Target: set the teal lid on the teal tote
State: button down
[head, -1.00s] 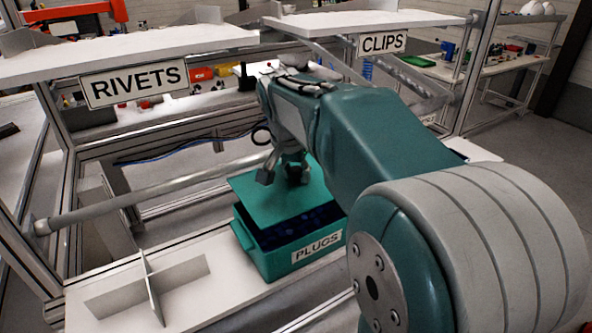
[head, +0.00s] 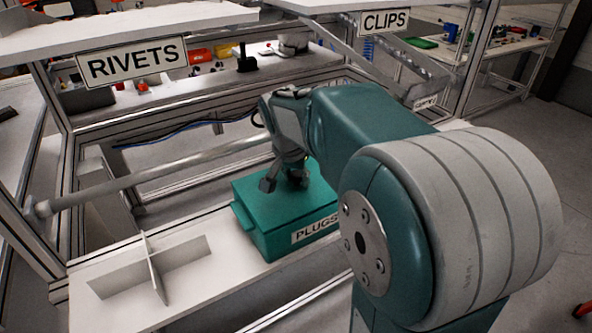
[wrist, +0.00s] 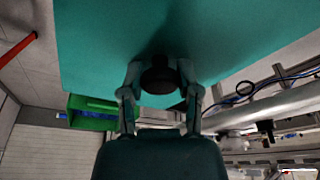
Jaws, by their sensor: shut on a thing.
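The teal tote (head: 282,243), with a PLUGS label on its front, stands on the pale lower shelf in the head view. The teal lid (head: 253,198) lies level over its top and covers the opening, with no gap that I can make out. Part of the lid is hidden behind my arm. My gripper (head: 286,183) is above the lid, pointing down, shut on the lid's knob. In the wrist view, the fingers close around the dark knob (wrist: 158,76), and the lid (wrist: 90,45) fills the upper part.
A white cross-shaped divider (head: 150,265) stands on the shelf left of the tote. A grey rail (head: 150,178) crosses behind it. Upper shelves carry the RIVETS sign (head: 131,61) and CLIPS sign (head: 384,21). The wrist view shows a green bin (wrist: 92,122).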

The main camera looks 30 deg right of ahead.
jog(key=shift+f, duration=0.15)
jog(key=shift+c, duration=1.2)
grip_release()
jog(key=v, duration=1.2)
